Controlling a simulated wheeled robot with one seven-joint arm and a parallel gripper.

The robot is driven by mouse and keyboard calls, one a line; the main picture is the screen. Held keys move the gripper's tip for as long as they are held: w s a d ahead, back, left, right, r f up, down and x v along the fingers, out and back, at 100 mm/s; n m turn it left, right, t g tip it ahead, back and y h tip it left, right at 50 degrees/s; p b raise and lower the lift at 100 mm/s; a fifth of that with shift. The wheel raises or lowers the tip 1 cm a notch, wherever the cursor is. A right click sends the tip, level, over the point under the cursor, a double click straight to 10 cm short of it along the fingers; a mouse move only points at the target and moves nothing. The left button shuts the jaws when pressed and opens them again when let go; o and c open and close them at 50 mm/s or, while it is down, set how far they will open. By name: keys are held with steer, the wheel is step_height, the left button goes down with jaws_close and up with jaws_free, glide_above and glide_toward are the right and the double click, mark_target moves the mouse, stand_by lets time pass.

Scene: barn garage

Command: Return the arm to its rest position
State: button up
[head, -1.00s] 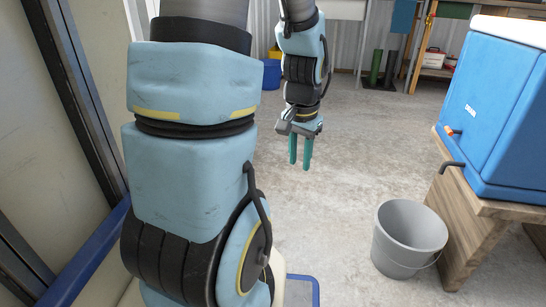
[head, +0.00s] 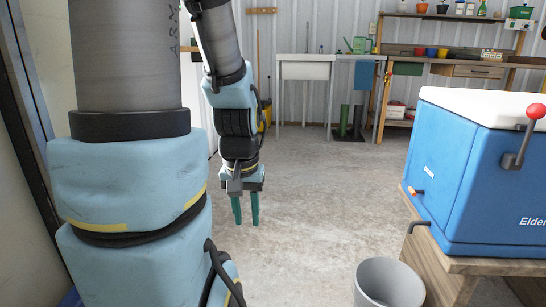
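My gripper (head: 245,209) hangs down in front of me, left of the middle in the head view. Its two green fingers point at the floor with a gap between them. Nothing shows between the fingers, and nothing touches them. My arm fills the left side of the view and hides what lies behind it.
A blue cooler (head: 470,185) with a white lid stands on a wooden stand (head: 452,283) at the right. A grey bucket (head: 388,284) is on the floor before it. A sink (head: 305,70) and workbench (head: 475,69) line the far wall. The middle floor is clear.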

step_height(320, 180, up, 40)
steer(key=p, duration=3.8)
